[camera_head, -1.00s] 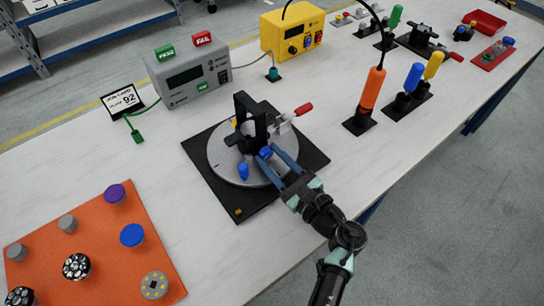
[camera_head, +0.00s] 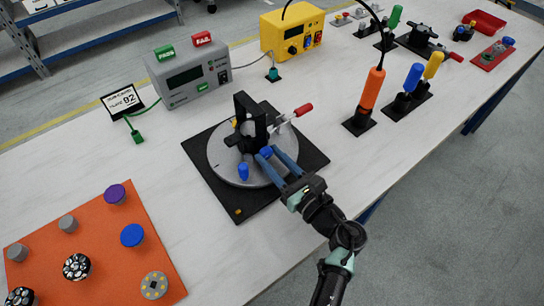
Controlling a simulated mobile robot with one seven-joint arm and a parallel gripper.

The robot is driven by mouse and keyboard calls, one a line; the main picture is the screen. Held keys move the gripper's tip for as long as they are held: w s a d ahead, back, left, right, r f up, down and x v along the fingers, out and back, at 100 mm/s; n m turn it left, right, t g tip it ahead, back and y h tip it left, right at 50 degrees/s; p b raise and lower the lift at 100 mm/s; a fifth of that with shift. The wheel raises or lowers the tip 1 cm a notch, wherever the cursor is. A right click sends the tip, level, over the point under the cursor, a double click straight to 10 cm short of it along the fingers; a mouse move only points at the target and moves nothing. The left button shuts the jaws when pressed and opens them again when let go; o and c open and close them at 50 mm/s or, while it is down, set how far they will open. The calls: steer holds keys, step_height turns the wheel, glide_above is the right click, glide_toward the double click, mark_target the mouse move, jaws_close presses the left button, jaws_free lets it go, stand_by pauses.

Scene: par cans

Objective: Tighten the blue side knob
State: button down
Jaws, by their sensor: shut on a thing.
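A black fixture (camera_head: 243,119) stands on a round grey turntable (camera_head: 218,160) over a black base plate. A blue side knob (camera_head: 266,152) sits on the fixture's near right side. My gripper (camera_head: 268,154) reaches in from the lower right, and its two blue-grey fingers are shut on this knob. The fingertips partly hide the knob. A second blue knob (camera_head: 243,171) stands at the turntable's front edge, apart from the fingers. A red-handled clamp (camera_head: 303,110) sticks out at the fixture's right.
An orange mat (camera_head: 100,235) with several round parts lies at the left. A grey tester (camera_head: 188,75) and a yellow power unit (camera_head: 292,35) stand behind. An orange screwdriver (camera_head: 371,90) stands upright at the right. The table front is clear.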

steer(key=m+p, duration=0.1)
steer(key=m, duration=0.4)
steer(key=shift+d+m, duration=0.1)
steer(key=shift+m, duration=0.2)
stand_by(0.5)
steer(key=c, duration=0.5)
jaws_free()
